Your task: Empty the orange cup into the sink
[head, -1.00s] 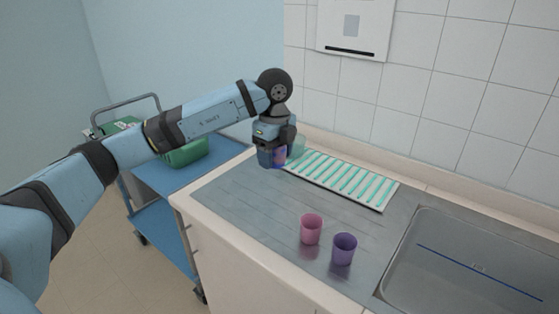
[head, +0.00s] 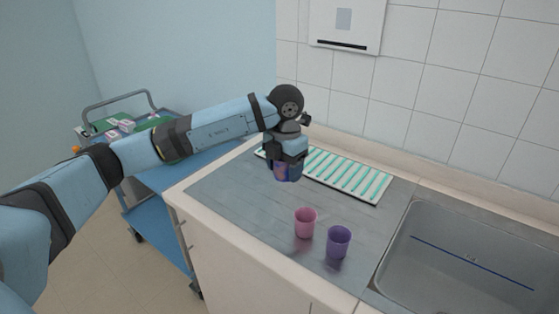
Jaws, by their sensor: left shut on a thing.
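My left gripper (head: 287,163) is shut on a small cup (head: 284,173) and holds it above the left part of the metal drainboard. The fingers hide much of the cup. The part that shows looks dark blue-purple with a pinkish patch, and I cannot make out a clear orange. The sink (head: 460,262) is at the right, well apart from the gripper, with a blue line along its basin. No plainly orange cup shows elsewhere. My right gripper is not in view.
A pink cup (head: 305,223) and a purple cup (head: 338,242) stand upright on the drainboard (head: 240,195), between the gripper and the sink. A white rack with green bars (head: 350,174) lies along the back. A blue trolley (head: 160,217) stands at the left.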

